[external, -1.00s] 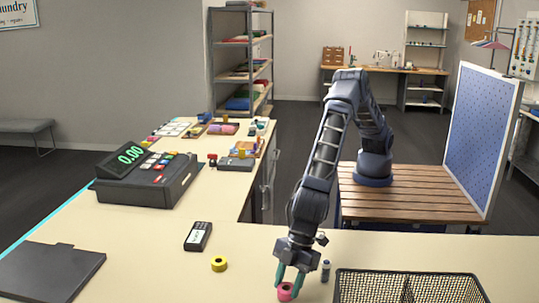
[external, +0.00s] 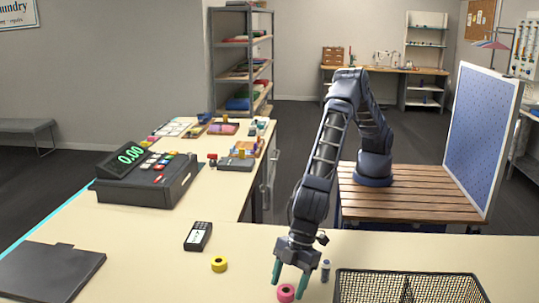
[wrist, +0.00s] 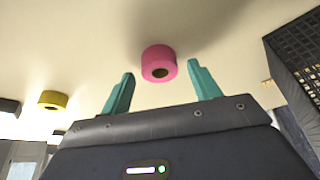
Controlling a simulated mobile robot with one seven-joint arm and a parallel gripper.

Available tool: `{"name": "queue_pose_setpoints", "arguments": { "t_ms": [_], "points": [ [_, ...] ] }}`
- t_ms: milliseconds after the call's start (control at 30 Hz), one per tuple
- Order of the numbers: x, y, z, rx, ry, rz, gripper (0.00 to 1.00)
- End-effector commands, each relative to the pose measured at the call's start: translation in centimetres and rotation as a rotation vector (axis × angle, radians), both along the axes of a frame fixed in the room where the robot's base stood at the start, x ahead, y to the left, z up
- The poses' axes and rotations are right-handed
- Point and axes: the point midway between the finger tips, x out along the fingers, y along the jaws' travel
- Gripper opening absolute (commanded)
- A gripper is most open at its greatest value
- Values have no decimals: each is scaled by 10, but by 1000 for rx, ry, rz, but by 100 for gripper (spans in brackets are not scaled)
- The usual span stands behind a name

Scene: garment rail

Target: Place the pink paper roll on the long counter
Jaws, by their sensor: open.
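The pink paper roll (external: 286,293) stands on the long counter (external: 150,262) near the front edge of the external view. In the wrist view the pink roll (wrist: 159,63) rests on the pale surface just beyond and between the fingertips. My gripper (external: 289,277) is open, with its teal fingers spread on either side of the roll and apart from it. In the wrist view my gripper (wrist: 160,82) shows a gap between each finger and the roll.
A yellow roll (external: 219,264), a card terminal (external: 198,237) and a dark flat board (external: 50,272) lie to the left. Counter between them is clear.

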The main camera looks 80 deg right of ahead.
Motion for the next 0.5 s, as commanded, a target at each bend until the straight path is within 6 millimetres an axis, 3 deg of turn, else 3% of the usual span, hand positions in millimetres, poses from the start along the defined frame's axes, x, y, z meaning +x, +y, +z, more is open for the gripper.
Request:
{"name": "queue_pose_setpoints", "arguments": {
  "t_ms": [500],
  "points": [
    [-19,-29,85,2,-1,0,62]
  ]
}}
